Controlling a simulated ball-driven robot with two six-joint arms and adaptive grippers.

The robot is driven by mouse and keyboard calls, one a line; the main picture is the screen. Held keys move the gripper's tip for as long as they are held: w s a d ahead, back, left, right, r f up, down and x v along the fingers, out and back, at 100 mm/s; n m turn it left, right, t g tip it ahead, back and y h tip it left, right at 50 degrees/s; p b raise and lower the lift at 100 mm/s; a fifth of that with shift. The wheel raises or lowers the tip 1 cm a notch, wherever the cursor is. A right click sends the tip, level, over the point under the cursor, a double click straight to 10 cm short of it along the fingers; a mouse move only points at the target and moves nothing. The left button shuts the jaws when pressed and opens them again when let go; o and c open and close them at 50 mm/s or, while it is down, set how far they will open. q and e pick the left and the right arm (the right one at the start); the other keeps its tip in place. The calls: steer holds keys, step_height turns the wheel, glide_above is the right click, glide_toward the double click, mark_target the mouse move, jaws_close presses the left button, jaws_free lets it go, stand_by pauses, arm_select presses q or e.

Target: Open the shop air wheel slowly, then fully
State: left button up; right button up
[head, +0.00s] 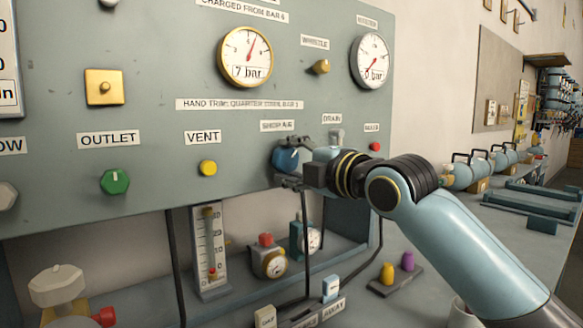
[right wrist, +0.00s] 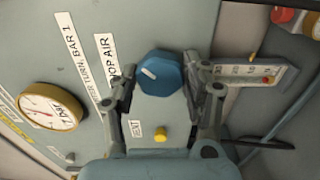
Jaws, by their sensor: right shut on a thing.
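The blue shop air wheel (head: 288,160) is on the grey panel under its SHOP AIR label, partly hidden by my right gripper (head: 292,182) in the head view. In the right wrist view the wheel (right wrist: 160,73) is a faceted blue knob with a white mark on its face. My right gripper (right wrist: 160,85) is shut on it, one finger at each side. The left gauge (head: 245,56) reads about 7 bar. The right gauge (head: 371,60) is labelled 0 bar. My left gripper is not in view.
A yellow vent button (head: 208,167) and a green outlet knob (head: 115,181) sit left of the wheel. Below are a tube scale (head: 209,250), a small dial (head: 270,262) and dark pipes. A small tray with yellow and purple pegs (head: 407,261) lies below my right arm.

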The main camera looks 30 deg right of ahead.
steer(key=n, duration=0.2)
steer(key=n+b, duration=0.1)
steer(key=n, duration=0.1)
steer(key=shift+f+n, duration=0.2)
steer(key=shift+n, duration=0.1)
steer(key=shift+r+n+b, duration=0.1)
steer(key=shift+n+b, duration=0.55)
steer(key=shift+n, duration=1.25)
steer(key=o, duration=1.2)
steer(key=shift+r, duration=0.1)
steer(key=shift+c, duration=0.2)
steer(key=shift+s, duration=0.1)
steer(key=s+d, duration=0.1)
steer(key=s, duration=1)
steer(key=shift+s+d, duration=0.3)
steer(key=shift+s, duration=0.05)
